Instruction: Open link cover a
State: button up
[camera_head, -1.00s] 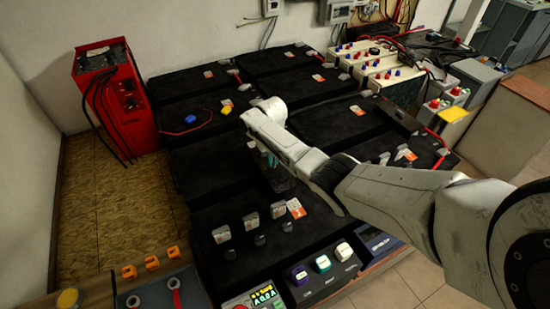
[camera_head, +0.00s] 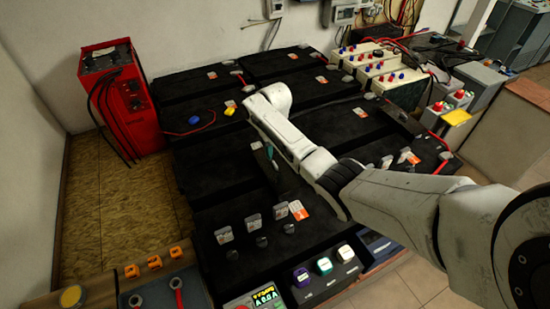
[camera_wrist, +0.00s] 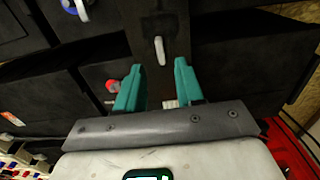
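A dark strip-like panel (camera_wrist: 158,20) with a pale loop handle (camera_wrist: 160,50) runs toward my gripper in the wrist view; I cannot tell for certain whether it is link cover a. My gripper (camera_wrist: 157,86) has two teal fingers, apart, with the lower end of the strip between or behind them. Contact cannot be made out. In the head view my gripper (camera_head: 270,153) is over the middle of the black battery blocks, mostly hidden by my arm. A dark piece (camera_head: 285,174) shows just below it.
Black battery blocks (camera_head: 225,185) fill the floor around my gripper. Grey terminals with orange tags (camera_head: 298,210) stand in front. A red charger unit (camera_head: 113,95) is at the left, white batteries (camera_head: 378,68) at the back right. Bare floor (camera_head: 88,205) lies at left.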

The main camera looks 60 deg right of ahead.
aim_at(275, 164)
jog(key=shift+r, duration=2.65)
jog(key=s+a+f+n+t, duration=0.2)
jog(key=a, duration=1.1)
jog(key=s+a+f+n+t, duration=0.1)
jog(key=a+f+n, duration=0.15)
jog(key=a, duration=1.05)
jog(key=s+a+r+n+t, duration=0.1)
jog(key=s+a+r, duration=0.1)
jog(key=s, duration=0.4)
jog(key=s+a+r+n+t, duration=0.1)
jog(key=s+a+r, duration=0.2)
jog(key=s, duration=0.3)
jog(key=s+d+f+g, duration=0.1)
jog(key=s+f+g, duration=0.3)
jog(key=s, duration=0.7)
notch_tip(275, 164, down, 2)
jog(key=shift+s+d+m, duration=0.25)
jog(key=shift+d+m, duration=0.1)
jog(key=shift+d, duration=0.05)
